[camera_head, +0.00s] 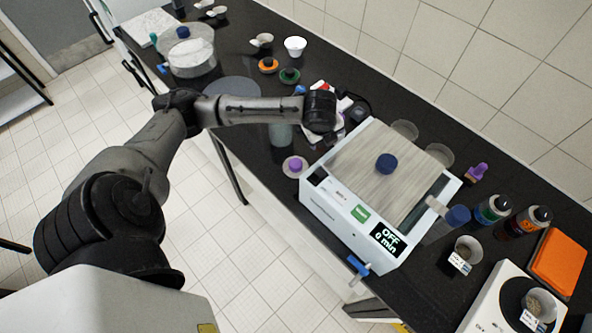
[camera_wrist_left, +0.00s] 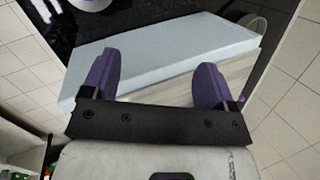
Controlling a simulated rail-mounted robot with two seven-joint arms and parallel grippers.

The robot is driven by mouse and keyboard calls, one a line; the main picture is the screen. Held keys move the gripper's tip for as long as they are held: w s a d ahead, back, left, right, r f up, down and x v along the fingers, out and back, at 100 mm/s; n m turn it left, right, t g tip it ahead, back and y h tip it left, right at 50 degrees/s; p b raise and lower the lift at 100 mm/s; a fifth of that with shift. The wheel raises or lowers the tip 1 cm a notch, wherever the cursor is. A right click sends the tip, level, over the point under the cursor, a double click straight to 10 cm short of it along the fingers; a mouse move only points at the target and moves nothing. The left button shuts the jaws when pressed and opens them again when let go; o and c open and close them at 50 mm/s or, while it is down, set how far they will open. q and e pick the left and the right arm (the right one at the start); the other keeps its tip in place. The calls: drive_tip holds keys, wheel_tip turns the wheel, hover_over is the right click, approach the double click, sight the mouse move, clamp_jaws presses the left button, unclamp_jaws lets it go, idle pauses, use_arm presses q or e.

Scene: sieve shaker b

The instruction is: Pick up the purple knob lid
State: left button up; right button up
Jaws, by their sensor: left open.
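The purple knob lid (camera_head: 295,166) is a pale round disc with a purple knob. It lies on the black bench at the front edge, just left of the white sieve shaker (camera_head: 330,205). In the left wrist view, part of the lid (camera_wrist_left: 92,4) shows at the top left, cut by the frame edge. My left gripper (camera_wrist_left: 157,82) has two purple fingers spread wide with nothing between them. The shaker's pale side is beyond them. In the head view my left wrist is above and right of the lid, and its fingers are hidden. My right gripper is not in view.
A greyish translucent jar (camera_head: 281,134) stands behind the lid. Orange (camera_head: 268,65) and green (camera_head: 289,76) knob lids lie farther back. Bottles (camera_head: 492,209) stand at the right.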

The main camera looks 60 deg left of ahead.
use_arm(q)
drive_tip(key=s+a+f+m+g+h+b, duration=0.1)
drive_tip(key=s+a+f+m+g+h, duration=0.25)
drive_tip(key=m, duration=0.55)
drive_tip(key=m+g, duration=0.1)
drive_tip(key=m, duration=0.2)
hover_over(295, 163)
drive_tip(key=shift+y, duration=0.25)
drive_tip(key=f, duration=0.8)
drive_tip(key=shift+w+f, duration=0.35)
drive_tip(key=shift+w, duration=0.05)
drive_tip(key=shift+s+f, duration=0.15)
drive_tip(key=shift+f, duration=1.2)
drive_tip(key=shift+s+f, duration=0.15)
drive_tip(key=shift+f, duration=1.15)
drive_tip(key=c, duration=1)
drive_tip(key=shift+r, duration=5.05)
